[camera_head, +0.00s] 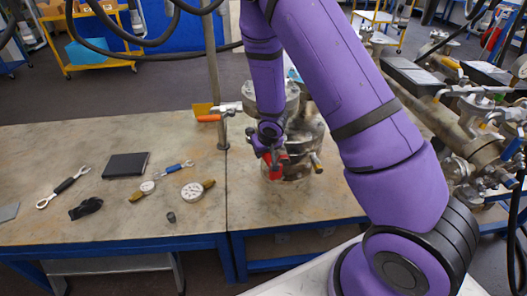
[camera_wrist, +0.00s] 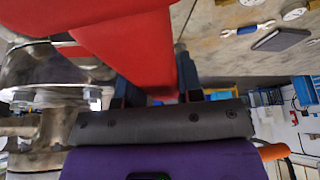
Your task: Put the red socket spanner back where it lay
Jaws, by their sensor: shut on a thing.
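The red socket spanner (camera_head: 274,170) is in my gripper (camera_head: 268,150), in front of the metal flanged vessel (camera_head: 305,135) on the right-hand bench. In the wrist view the spanner (camera_wrist: 125,45) is a large red shape reaching from between the jaws (camera_wrist: 157,92) to the upper left. My gripper is shut on it. The vessel's bolted flanges (camera_wrist: 45,95) fill the left of the wrist view, close beside the spanner. I cannot tell whether the spanner touches the vessel or the bench. Its far end is cut off in the wrist view.
The left bench holds a black-handled spanner (camera_head: 64,186), a black pad (camera_head: 126,165), a blue-handled tool (camera_head: 175,170), gauges (camera_head: 192,190) and a black crumpled item (camera_head: 86,208). An orange-handled valve (camera_head: 209,118) stands left of the vessel. Bare bench lies in front of the vessel.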

